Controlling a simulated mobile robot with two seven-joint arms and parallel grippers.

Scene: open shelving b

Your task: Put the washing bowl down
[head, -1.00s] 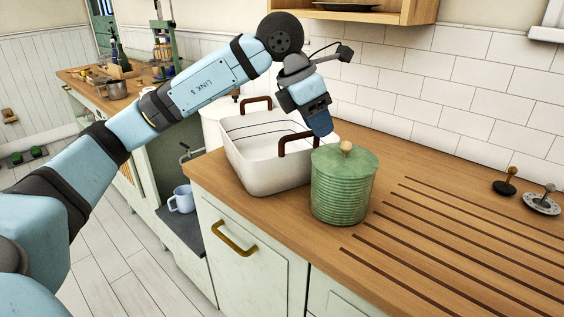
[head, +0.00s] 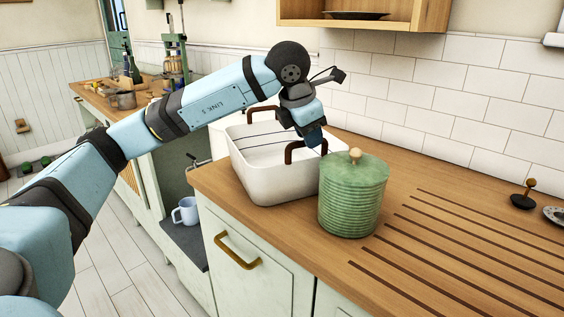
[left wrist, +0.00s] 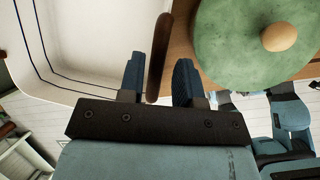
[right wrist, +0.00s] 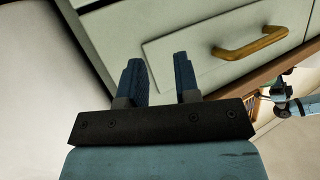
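The washing bowl (head: 275,183) is a white, deep, rectangular basin with two brown handles, standing upright on the wooden counter in the head view. My left gripper (head: 314,142) points down at its near right handle (head: 303,147). In the left wrist view, my left gripper (left wrist: 160,85) has its fingers apart, with the handle (left wrist: 158,60) between their tips and a gap to the right finger. The bowl's inside (left wrist: 90,35) shows to the left. My right gripper (right wrist: 160,80) is open and empty, facing the cabinet front.
A green lidded jar (head: 352,200) stands close to the bowl's right side. The grooved counter (head: 450,235) to the right is mostly clear. A blue mug (head: 186,211) sits on a lower shelf. A wall shelf (head: 425,18) hangs above.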

